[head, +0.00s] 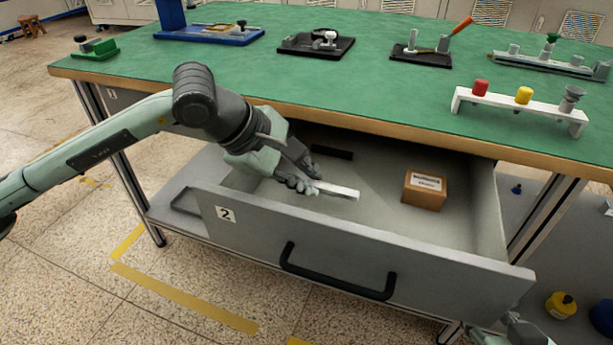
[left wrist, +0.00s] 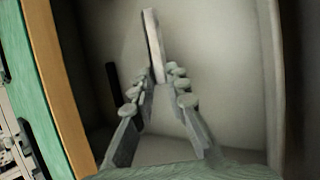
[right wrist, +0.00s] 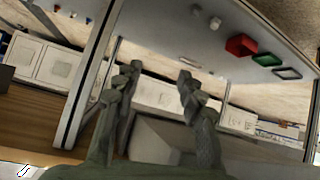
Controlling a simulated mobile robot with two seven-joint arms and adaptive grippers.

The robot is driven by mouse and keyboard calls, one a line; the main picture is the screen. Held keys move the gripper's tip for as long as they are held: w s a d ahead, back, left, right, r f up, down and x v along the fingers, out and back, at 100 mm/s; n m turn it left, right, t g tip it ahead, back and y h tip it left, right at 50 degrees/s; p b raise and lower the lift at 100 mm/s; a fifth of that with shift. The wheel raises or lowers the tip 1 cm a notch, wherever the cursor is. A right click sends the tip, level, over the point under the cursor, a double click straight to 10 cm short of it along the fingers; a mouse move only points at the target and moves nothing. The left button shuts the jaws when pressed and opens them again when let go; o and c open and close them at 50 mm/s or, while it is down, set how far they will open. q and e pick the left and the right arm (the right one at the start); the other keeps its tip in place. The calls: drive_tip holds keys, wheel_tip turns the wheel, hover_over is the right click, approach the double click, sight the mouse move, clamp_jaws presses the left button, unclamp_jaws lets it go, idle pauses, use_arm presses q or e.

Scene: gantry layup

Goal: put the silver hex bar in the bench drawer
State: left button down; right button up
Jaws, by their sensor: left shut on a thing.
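The silver hex bar (head: 338,190) is held by my left gripper (head: 306,184) inside the open bench drawer (head: 350,245), marked 2. The bar points to the right, away from the fingers. In the left wrist view the bar (left wrist: 153,45) sticks out between the two fingers (left wrist: 158,95) over the grey drawer floor; I cannot tell whether it touches the floor. My right gripper (right wrist: 160,90) shows in the right wrist view with its fingers apart and nothing between them. In the head view only a bit of my right arm shows at the lower right.
A brown cardboard box (head: 425,190) stands in the drawer's right part. A black bar (head: 332,152) lies at its back. The green bench top (head: 390,95) overhangs the drawer and carries several fixtures. The drawer floor between bar and box is clear.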

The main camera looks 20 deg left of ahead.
drive_tip(key=shift+w+a+r, duration=0.2)
drive_tip(key=shift+a+r, duration=0.05)
drive_tip(key=shift+a, duration=0.15)
use_arm(q)
drive_tip(key=shift+f, duration=0.15)
use_arm(e)
drive_tip(key=shift+w+a+r+t+y, duration=0.25)
drive_tip(key=shift+a+t+y, duration=0.05)
drive_tip(key=shift+a+t, duration=0.1)
use_arm(q)
drive_tip(key=shift+b, duration=0.3)
use_arm(e)
drive_tip(key=shift+w+a+r, duration=0.15)
drive_tip(key=shift+w, duration=0.05)
drive_tip(key=shift+w+a+r+t, duration=0.1)
drive_tip(key=shift+a+t, duration=0.05)
drive_tip(key=shift+t, duration=0.15)
use_arm(q)
drive_tip(key=c, duration=1.5)
unclamp_jaws()
drive_tip(key=shift+f, duration=0.1)
use_arm(e)
drive_tip(key=shift+a, duration=0.1)
drive_tip(key=shift+r, duration=0.1)
